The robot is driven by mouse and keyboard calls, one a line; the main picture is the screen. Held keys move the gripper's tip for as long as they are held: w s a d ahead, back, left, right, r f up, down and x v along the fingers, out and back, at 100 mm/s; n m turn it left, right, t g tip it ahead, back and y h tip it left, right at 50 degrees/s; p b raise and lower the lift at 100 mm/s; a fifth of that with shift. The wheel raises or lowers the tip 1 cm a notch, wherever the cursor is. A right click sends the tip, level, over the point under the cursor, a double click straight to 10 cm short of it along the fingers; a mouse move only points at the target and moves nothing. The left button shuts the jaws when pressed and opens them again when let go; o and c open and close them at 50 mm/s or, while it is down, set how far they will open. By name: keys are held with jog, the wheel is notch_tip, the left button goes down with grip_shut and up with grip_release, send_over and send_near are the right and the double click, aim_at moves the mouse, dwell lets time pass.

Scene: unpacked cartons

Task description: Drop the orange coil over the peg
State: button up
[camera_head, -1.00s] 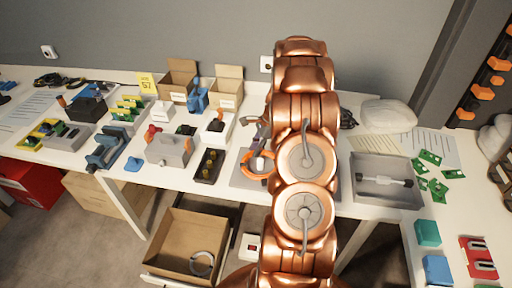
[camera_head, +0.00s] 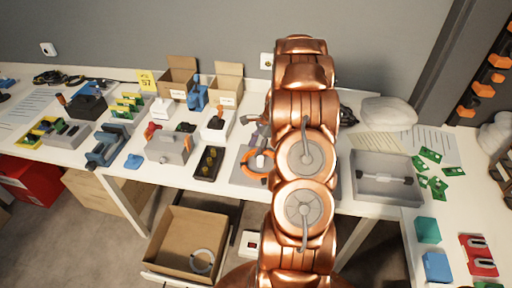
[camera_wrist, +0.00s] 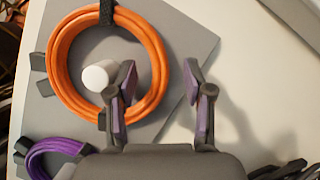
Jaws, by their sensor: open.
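The orange coil (camera_wrist: 60,72) with black ties is around the white peg (camera_wrist: 97,77) on the grey plate (camera_wrist: 190,43) in the wrist view. The peg's top shows inside the ring, left of its middle. In the head view the coil (camera_head: 246,168) looks flat around the peg (camera_head: 261,161), partly hidden by my arm. My gripper (camera_wrist: 160,72) is open. Its left finger overlaps the ring's inside in the picture, and its right finger is outside, with the coil's right side showing between them. I cannot tell whether a finger touches the coil.
A purple coil (camera_wrist: 42,160) lies near the plate at lower left in the wrist view. A black block with yellow posts (camera_head: 208,164) stands left of the plate, and a grey tray (camera_head: 358,190) to its right. A cardboard box (camera_head: 178,226) with a grey ring is below.

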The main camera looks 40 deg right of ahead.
jog(key=v, duration=1.2)
jog(key=shift+a, duration=0.1)
jog(key=s+a+r+n+g+h, duration=0.1)
jog(key=s+a+r+n, duration=0.2)
jog(key=a, duration=0.5)
jog(key=s+a+r+n+g, duration=0.1)
jog(key=a+r+n, duration=0.25)
jog(key=a, duration=0.55)
jog(key=s+a+r+n+g+h, duration=0.1)
jog(key=s+a+r+n, duration=0.15)
jog(key=a+n, duration=0.4)
jog(key=s+a+n+h, duration=0.2)
jog(key=s+a+n, duration=0.7)
jog(key=s, duration=1)
jog(key=a, duration=0.4)
jog(key=shift+a+n+g, duration=0.2)
jog(key=shift+n+g, duration=0.2)
jog(key=shift+c, duration=0.4)
